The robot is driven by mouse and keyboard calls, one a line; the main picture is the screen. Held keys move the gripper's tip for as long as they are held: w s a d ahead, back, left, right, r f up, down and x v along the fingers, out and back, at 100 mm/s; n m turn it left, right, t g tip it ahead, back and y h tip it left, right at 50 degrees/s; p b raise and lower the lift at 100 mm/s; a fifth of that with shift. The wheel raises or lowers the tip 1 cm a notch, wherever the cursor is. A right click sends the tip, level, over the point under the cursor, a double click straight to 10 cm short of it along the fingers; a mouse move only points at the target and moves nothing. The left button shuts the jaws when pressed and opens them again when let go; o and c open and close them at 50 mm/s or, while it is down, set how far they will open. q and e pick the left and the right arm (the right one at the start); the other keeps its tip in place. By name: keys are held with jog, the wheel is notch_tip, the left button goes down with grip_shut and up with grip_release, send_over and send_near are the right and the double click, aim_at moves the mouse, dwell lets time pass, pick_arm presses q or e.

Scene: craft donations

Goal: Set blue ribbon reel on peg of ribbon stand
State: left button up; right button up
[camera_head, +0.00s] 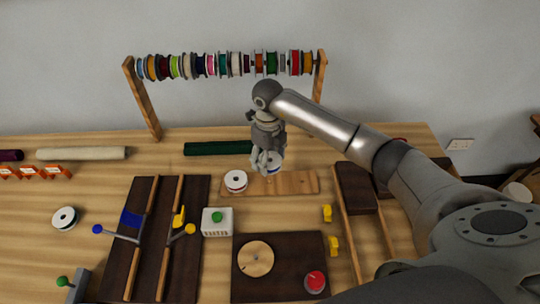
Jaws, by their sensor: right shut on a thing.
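My right gripper (266,161) points down over the back middle of the table and is shut on the blue ribbon reel (275,166). The reel shows as a small white and blue disc, partly hidden by the fingers. Below it lies a low light-wood board (298,183), which may be the ribbon stand; I cannot make out a free peg on it. Whether the blue reel touches the board cannot be told. My left gripper is not in view.
A wooden rack (141,98) with many coloured reels stands at the back. A dark green roll (217,148) lies left of the gripper. A white box with a green knob (217,222) and a dark tray (244,290) are in front. Another white reel (65,218) lies far left.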

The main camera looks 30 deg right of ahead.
aim_at(269, 179)
jog(key=shift+s+a+f+b, duration=0.1)
jog(key=shift+a+f+b, duration=0.1)
jog(key=shift+f+b, duration=0.55)
notch_tip(269, 179, down, 3)
jog(key=shift+d+r+b, duration=0.15)
jog(key=shift+b, duration=0.4)
jog(key=shift+f+b, duration=0.5)
jog(key=shift+f, duration=0.15)
jog(key=shift+f+b, duration=0.95)
jog(key=shift+f, duration=0.35)
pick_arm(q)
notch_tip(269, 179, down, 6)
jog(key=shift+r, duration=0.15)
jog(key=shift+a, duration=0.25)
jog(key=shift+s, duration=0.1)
pick_arm(e)
jog(key=o, duration=1)
